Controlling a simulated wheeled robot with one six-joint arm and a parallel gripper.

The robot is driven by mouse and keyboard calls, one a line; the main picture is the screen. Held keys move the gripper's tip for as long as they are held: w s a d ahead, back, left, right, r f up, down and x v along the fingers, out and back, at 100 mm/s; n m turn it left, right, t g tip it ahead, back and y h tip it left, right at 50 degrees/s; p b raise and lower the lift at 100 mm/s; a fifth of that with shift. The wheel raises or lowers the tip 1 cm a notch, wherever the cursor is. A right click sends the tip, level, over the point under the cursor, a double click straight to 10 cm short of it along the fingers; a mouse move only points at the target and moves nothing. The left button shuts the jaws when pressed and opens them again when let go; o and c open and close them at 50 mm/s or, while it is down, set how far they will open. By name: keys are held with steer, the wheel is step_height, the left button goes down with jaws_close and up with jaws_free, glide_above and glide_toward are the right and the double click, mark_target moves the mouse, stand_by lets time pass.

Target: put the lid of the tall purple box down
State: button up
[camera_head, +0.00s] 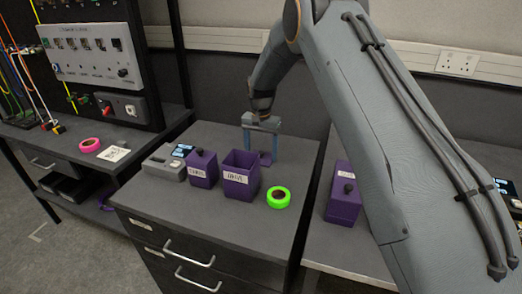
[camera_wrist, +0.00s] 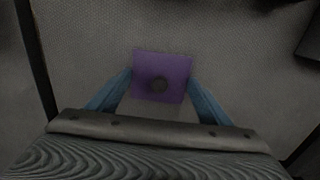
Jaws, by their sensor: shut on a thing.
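The tall purple box (camera_head: 241,176) stands upright and open-topped on the grey counter, with a white label on its front. Its purple lid (camera_head: 266,158) is behind it and to the right, at or just above the counter; I cannot tell if it touches. My gripper (camera_head: 261,154) points down there with its fingers around the lid.
A lidded purple box (camera_head: 202,169) and a grey device (camera_head: 164,163) stand left of the open box. Green tape (camera_head: 278,197) lies to its right. Another lidded purple box (camera_head: 343,198) is on the right-hand surface. A wall rises behind the counter. Pink tape (camera_head: 90,145) lies on the left bench.

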mark_target(261, 152)
steer(key=shift+f, duration=0.15)
steer(key=o, duration=1)
step_height(261, 152, up, 12)
steer(key=b, duration=0.3)
steer(key=shift+r, duration=0.2)
steer(key=shift+r, duration=0.1)
